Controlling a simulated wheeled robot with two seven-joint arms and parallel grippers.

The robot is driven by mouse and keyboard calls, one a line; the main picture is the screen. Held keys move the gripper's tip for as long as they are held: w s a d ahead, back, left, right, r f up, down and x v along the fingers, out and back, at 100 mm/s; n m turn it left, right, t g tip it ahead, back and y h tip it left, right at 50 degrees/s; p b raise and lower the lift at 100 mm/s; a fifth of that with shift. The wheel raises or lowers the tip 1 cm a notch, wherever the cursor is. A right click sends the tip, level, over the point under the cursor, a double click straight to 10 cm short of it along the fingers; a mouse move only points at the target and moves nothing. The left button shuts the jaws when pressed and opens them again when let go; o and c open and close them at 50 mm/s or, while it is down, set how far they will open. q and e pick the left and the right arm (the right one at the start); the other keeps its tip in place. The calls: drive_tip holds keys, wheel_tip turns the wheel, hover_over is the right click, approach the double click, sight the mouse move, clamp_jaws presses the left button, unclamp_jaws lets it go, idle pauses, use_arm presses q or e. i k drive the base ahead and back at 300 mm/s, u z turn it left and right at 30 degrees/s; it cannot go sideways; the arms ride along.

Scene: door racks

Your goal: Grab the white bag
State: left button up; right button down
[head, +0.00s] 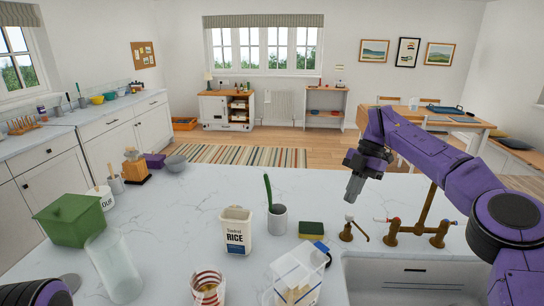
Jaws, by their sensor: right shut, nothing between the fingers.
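A white bag-like pack with dark "RICE" lettering (237,232) stands upright on the marble counter, left of centre. No other white bag is clear to see. My right gripper (352,190) points down above the counter, well to the right of the rice pack and near the brass tap. It is shut and empty. Of my left arm only a purple part shows at the bottom left corner; its gripper is out of view.
A grey cup with a green item (277,218) stands right beside the rice pack. A sponge (311,229), clear container (298,277), striped glass (207,287), tall glass (114,266) and green box (74,219) stand around. The sink (420,270) and brass tap (424,222) are at right.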

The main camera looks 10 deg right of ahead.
sight(236, 223)
drive_tip(key=k, duration=1)
